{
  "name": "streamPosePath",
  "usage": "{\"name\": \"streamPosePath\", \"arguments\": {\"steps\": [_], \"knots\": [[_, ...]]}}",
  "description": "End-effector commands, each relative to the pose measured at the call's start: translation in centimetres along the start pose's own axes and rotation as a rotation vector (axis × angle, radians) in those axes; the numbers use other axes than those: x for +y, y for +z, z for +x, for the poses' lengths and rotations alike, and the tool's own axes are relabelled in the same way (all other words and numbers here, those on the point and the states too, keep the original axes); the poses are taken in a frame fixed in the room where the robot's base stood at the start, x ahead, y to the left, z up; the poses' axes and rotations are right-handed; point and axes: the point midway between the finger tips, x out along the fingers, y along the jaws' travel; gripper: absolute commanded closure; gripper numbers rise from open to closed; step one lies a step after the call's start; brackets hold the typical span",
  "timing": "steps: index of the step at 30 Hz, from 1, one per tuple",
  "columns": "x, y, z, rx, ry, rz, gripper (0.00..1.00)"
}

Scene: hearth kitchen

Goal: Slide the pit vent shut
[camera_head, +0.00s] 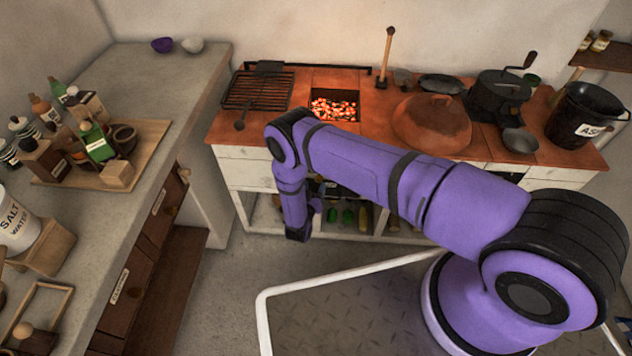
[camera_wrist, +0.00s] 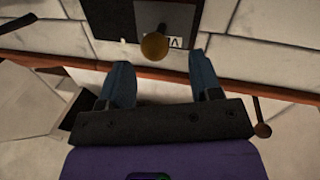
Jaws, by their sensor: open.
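In the wrist view, the pit vent (camera_wrist: 120,18) is a dark opening in the pale block face with a grey plate (camera_wrist: 182,20) at its right side. A round brass-coloured knob (camera_wrist: 154,46) sticks out toward me, and a small label lies partly behind it. My gripper (camera_wrist: 161,66) is open and empty, its two blue-grey fingers pointing toward the vent, one on either side of the knob's line. The knob appears just beyond the fingertips; contact cannot be told. In the head view my gripper (camera_head: 299,234) hangs low before the hearth, and my arm hides the vent.
The fire pit (camera_head: 334,107) with glowing embers sits in the hearth top (camera_head: 375,105). A grill (camera_head: 257,90) is left of it, a clay dome (camera_head: 431,124) right. A wooden rail (camera_wrist: 60,62) crosses below the vent. Floor is open left of my base.

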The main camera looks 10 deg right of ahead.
Motion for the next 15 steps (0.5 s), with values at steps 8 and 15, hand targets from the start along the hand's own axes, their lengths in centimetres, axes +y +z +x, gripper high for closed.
{"name": "streamPosePath", "arguments": {"steps": [8,15], "knots": [[-0.1,0.0,-5.1,-0.001,-0.003,-0.001,0.42],[-0.1,0.0,-7.1,-0.001,-0.001,0.0,0.42]]}}
